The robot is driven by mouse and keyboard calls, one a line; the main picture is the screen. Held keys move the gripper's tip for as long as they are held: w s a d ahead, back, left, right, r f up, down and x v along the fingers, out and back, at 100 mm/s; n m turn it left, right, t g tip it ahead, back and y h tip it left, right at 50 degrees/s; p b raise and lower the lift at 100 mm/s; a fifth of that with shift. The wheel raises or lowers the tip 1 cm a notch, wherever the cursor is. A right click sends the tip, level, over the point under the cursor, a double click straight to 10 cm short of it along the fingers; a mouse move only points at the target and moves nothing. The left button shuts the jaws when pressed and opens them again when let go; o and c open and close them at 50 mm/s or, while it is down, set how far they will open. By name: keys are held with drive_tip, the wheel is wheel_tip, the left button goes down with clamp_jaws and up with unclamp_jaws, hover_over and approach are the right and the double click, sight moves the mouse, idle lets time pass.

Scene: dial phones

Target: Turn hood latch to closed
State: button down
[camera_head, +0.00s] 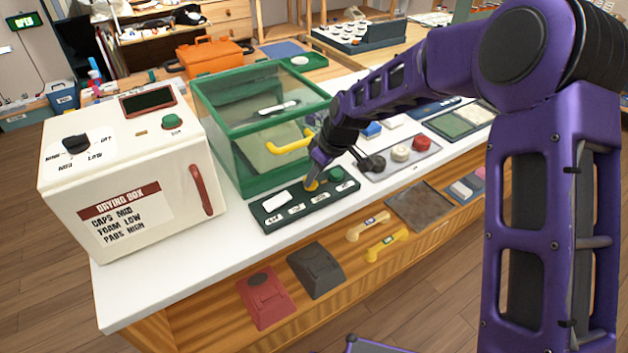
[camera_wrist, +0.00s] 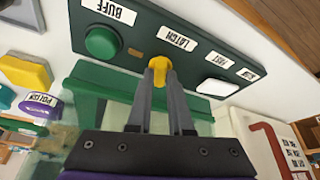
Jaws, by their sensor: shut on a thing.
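The hood (camera_head: 262,120) is a green-framed clear box with a yellow handle (camera_head: 285,146) on its front. A dark green control panel (camera_head: 300,211) lies on the white counter in front of it. The latch is a small yellow knob (camera_wrist: 160,68) on this panel, beside a label reading LATCH (camera_wrist: 178,39). My gripper (camera_wrist: 162,80) comes down over the panel and is shut on the yellow knob, one finger on each side. In the head view my gripper (camera_head: 314,178) largely hides the knob. The knob's exact turn angle is hard to tell.
On the same panel are a green button (camera_wrist: 102,41) by the BUFF label and a white switch (camera_wrist: 217,87). The cream drying box (camera_head: 130,170) stands to the left. A grey panel with knobs (camera_head: 400,158) lies to the right.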

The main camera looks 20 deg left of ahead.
drive_tip(key=m+b, duration=0.1)
drive_tip(key=m, duration=0.1)
drive_tip(key=m+t+h+b, duration=0.1)
drive_tip(key=m, duration=0.1)
drive_tip(key=shift+s+a+t, duration=0.15)
drive_tip(key=shift+a+t, duration=0.05)
drive_tip(key=shift+t, duration=0.1)
drive_tip(key=shift+s+m+t+h+b, duration=0.1)
drive_tip(key=shift+m+t+h+b, duration=0.3)
drive_tip(key=shift+m, duration=0.7)
drive_tip(key=shift+m+h+b, duration=0.2)
drive_tip(key=shift+m+b, duration=0.35)
drive_tip(key=shift+m, duration=0.55)
drive_tip(key=c, duration=0.7)
unclamp_jaws()
drive_tip(key=shift+o, duration=0.2)
drive_tip(key=shift+r, duration=0.15)
drive_tip(key=p+v, duration=0.2)
drive_tip(key=v, duration=1.5)
